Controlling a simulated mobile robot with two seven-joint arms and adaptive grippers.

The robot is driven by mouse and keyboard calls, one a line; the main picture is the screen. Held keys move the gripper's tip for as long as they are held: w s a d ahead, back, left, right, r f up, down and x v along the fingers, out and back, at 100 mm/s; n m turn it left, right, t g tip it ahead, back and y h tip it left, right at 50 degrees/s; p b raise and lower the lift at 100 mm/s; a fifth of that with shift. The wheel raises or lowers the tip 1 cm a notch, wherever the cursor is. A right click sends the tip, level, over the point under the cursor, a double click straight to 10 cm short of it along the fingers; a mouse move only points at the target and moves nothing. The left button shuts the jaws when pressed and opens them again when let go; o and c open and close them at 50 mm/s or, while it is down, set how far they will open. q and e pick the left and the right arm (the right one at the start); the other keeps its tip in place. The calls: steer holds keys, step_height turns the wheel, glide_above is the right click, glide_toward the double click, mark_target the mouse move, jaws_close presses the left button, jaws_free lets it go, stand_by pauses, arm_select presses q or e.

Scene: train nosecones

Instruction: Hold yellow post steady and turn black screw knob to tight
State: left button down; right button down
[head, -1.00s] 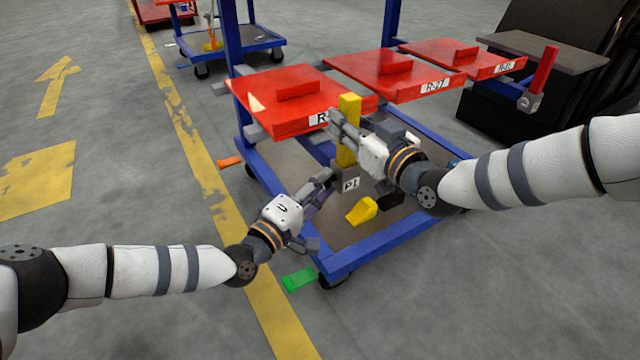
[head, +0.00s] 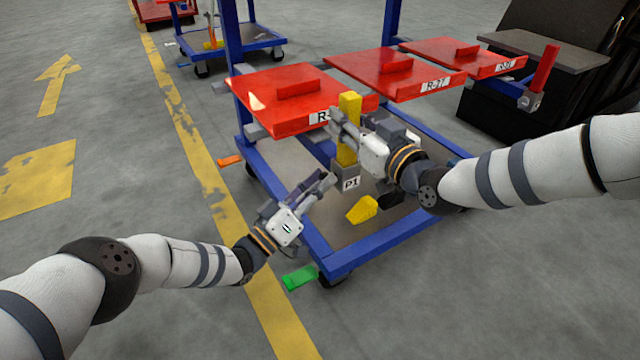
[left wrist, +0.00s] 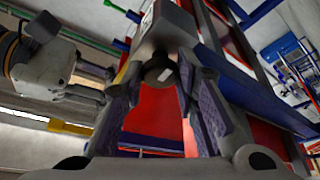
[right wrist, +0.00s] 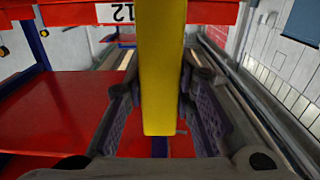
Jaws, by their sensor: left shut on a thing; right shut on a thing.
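The yellow post (head: 349,104) stands upright in a grey socket (head: 350,184) labelled P1 at the cart's near side. My right gripper (head: 342,128) is shut on the post's upper part. The right wrist view shows the yellow post (right wrist: 163,70) between the fingers. My left gripper (head: 324,182) is low, beside the socket. In the left wrist view its fingers close around the black screw knob (left wrist: 160,73), which has a pale mark on its face. The knob is hidden in the head view.
Red trays (head: 285,110) lie above and behind the post on a blue-framed cart (head: 375,247). A green pedal (head: 299,278) and an orange pedal (head: 229,161) stick out from the cart. The floor at left is clear.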

arm_select(q)
steer(key=shift+a+m, duration=0.1)
steer(key=shift+m, duration=0.6)
steer(key=c, duration=1.3)
jaws_free()
steer(key=shift+h, duration=0.3)
steer(key=v, duration=1.2)
steer(key=shift+r, duration=0.2)
arm_select(e)
steer(key=c, duration=1.3)
jaws_free()
